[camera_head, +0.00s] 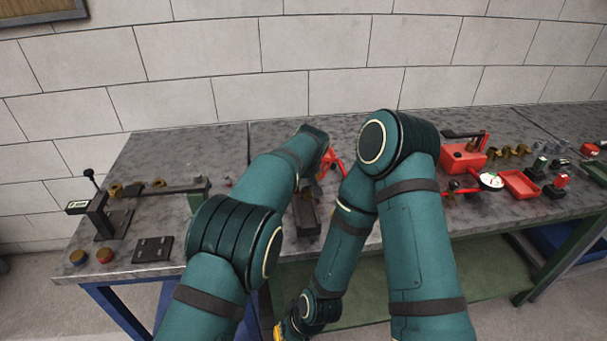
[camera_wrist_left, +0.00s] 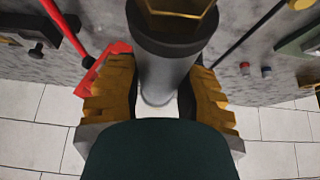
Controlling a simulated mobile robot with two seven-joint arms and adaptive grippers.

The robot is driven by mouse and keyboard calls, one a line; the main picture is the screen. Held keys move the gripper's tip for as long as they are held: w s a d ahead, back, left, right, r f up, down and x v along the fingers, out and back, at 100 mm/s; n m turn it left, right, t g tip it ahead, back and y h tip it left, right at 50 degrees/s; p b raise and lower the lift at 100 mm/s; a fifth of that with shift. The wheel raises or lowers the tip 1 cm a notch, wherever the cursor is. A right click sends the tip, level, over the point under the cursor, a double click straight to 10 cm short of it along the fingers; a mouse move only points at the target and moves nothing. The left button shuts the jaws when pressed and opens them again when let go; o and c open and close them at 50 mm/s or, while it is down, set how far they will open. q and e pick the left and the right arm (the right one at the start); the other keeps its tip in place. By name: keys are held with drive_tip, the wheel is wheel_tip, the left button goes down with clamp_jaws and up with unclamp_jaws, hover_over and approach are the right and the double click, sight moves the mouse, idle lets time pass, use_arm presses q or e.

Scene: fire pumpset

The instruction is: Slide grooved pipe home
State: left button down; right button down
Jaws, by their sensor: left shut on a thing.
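In the left wrist view, a grey pipe (camera_wrist_left: 166,80) stands between the two yellow-brown fingers of my left gripper (camera_wrist_left: 160,90), which is shut on it. A dark collar (camera_wrist_left: 172,42) surrounds the pipe's upper end in the picture, with a brass hexagonal part (camera_wrist_left: 178,10) beyond it. I cannot tell how far the pipe sits in the collar. In the head view my left arm hides most of this grip. My right arm folds down toward the bottom edge, where a yellow part (camera_head: 285,331) is cut off; its fingers cannot be made out.
The grey workbench (camera_head: 235,225) holds a clamp stand (camera_head: 102,215) and a dark plate (camera_head: 153,249) at left. A red box (camera_head: 462,158), a red tray (camera_head: 520,184), a gauge (camera_head: 491,180) and several small fittings are at right. A red part (camera_wrist_left: 105,68) is close beside my left finger.

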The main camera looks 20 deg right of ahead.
use_arm(q)
drive_tip(key=b, duration=0.3)
hover_over(303, 202)
drive_tip(key=shift+f, duration=2.4)
drive_tip(key=shift+f+b, duration=0.65)
drive_tip(key=shift+f, duration=0.5)
drive_tip(key=shift+w+d+r+p, duration=0.15)
drive_tip(key=shift+p, duration=0.15)
drive_tip(key=shift+w+d+p, duration=0.2)
drive_tip(key=shift+w+p, duration=0.9)
drive_tip(key=shift+p, duration=0.15)
drive_tip(key=c, duration=0.8)
unclamp_jaws()
drive_tip(key=shift+o, duration=1.1)
drive_tip(key=shift+f, duration=0.2)
